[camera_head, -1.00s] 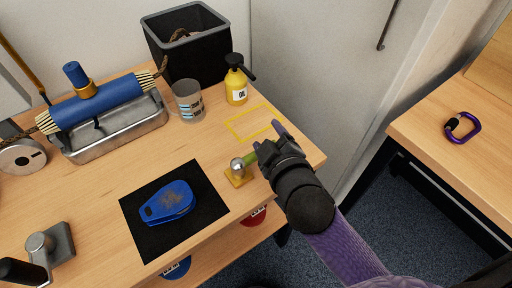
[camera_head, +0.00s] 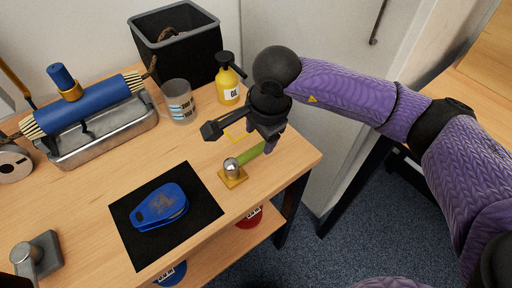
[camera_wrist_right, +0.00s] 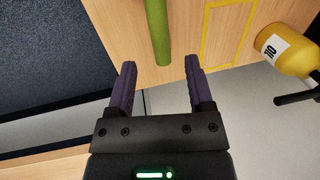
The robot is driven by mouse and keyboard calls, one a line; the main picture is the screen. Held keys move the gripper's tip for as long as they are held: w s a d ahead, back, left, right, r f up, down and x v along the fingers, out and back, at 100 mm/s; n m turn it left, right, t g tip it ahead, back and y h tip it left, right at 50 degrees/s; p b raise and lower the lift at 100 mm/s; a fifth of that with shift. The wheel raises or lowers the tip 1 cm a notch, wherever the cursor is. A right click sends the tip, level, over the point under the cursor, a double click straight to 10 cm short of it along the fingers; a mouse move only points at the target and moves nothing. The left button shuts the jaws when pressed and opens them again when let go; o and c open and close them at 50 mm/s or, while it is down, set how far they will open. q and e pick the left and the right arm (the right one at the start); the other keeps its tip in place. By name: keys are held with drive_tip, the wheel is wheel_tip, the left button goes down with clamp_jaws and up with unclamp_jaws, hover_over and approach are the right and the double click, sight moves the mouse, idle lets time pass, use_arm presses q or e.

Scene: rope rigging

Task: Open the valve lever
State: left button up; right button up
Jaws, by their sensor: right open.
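The valve lever is a green handle (camera_head: 250,153) on a silver ball fitting with a brass-yellow base (camera_head: 232,178), near the table's right front edge. My right gripper (camera_head: 262,140) is above and beside the green handle, pointing down, with its jaws open. In the right wrist view, the green handle (camera_wrist_right: 157,30) comes down from the top, and its end lies close to the gap between the two purple fingers (camera_wrist_right: 161,63). I cannot tell whether they touch. The handle is not gripped. My left gripper is not in view.
A yellow oil bottle (camera_head: 229,82), a clear cup (camera_head: 178,102) and a black bin (camera_head: 178,48) stand behind. A blue tool (camera_head: 160,206) lies on a black mat (camera_head: 195,185). A blue roller (camera_head: 92,103) rests over a metal tray (camera_head: 110,140) at left.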

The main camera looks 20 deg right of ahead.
sight(256, 149)
drive_tip(key=f, duration=0.3)
drive_tip(key=f+b, duration=0.1)
drive_tip(key=f, duration=0.1)
drive_tip(key=shift+w+a, duration=0.25)
drive_tip(key=shift+w, duration=0.15)
clamp_jaws()
drive_tip(key=shift+r, duration=0.1)
idle(0.8)
